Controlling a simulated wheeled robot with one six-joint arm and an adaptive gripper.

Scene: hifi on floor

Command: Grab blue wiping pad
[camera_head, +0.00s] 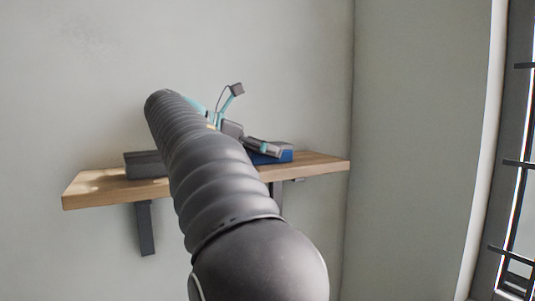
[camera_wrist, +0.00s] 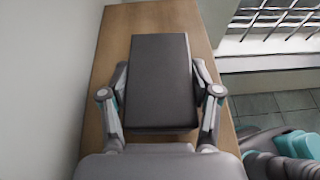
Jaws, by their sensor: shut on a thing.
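The blue wiping pad (camera_head: 285,156) lies flat near the right end of the wooden shelf, with its blue side showing in the head view. In the wrist view a flat rectangular pad (camera_wrist: 162,85) looks dark grey on top, and its blue does not show there. My gripper (camera_head: 267,149) reaches over the pad from the left. In the wrist view my gripper (camera_wrist: 160,72) has one finger against each long side of the pad and is shut on it. The pad still appears to rest on the shelf; any small gap beneath cannot be told.
The wooden shelf (camera_head: 95,188) is fixed to the wall on dark brackets. A dark grey block (camera_head: 146,165) sits on its left part, partly behind my arm. A side wall stands close past the shelf's right end. A barred window (camera_head: 520,165) is at far right.

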